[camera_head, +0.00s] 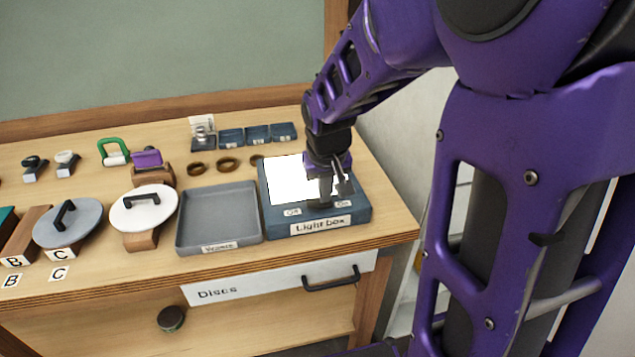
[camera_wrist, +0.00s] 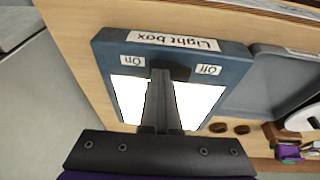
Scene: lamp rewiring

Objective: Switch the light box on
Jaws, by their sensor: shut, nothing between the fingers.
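The light box (camera_head: 278,228) is a blue-grey box at the right of the table, with a bright white panel (camera_head: 285,182). It also shows in the wrist view (camera_wrist: 235,75), upside down. Its front strip has an "Off" label (camera_wrist: 208,69) and an "On" label (camera_wrist: 132,61), with a dark switch (camera_wrist: 180,72) between them. In the head view "Off" is left and "On" is right. My gripper (camera_head: 322,203) is shut and empty, pointing down over the switch. In the wrist view its fingertips (camera_wrist: 161,75) overlap the switch; I cannot tell whether they touch. They hide part of the switch, so its position is unclear.
A grey tray (camera_head: 182,240) stands directly left of the light box. Brown rings (camera_head: 228,163) and small blue bins (camera_head: 257,133) lie behind. Lidded discs (camera_head: 143,208) are farther left. A drawer labelled "Discs" (camera_head: 250,283) is below the table edge.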

